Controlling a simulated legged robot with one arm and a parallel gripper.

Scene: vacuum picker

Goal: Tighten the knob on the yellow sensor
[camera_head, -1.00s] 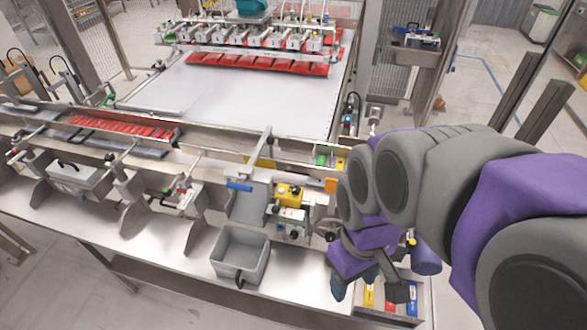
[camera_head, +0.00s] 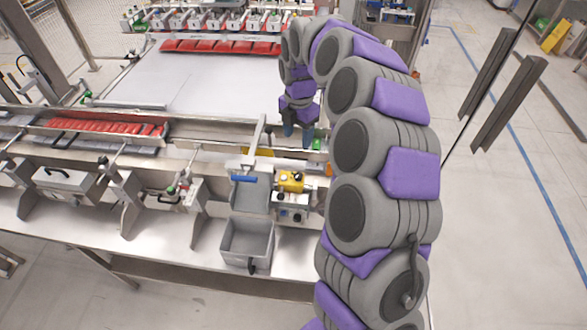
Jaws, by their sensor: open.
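The yellow sensor (camera_head: 291,181) is a small yellow box mounted on the front edge of the machine, right of centre. A small dark spot shows on its top, but I cannot clearly tell its knob at this size. A white and grey block with dark round parts (camera_head: 291,208) sits just below it. My gripper (camera_head: 298,133) is open and points down over the machine's rail, behind and above the yellow sensor and apart from it. Its dark blue fingertips look empty. My arm covers the area right of the sensor.
A green part (camera_head: 317,144) lies close to the fingertips. Red strips (camera_head: 226,47) and a row of clamps are at the back. The white bed (camera_head: 200,85) is clear.

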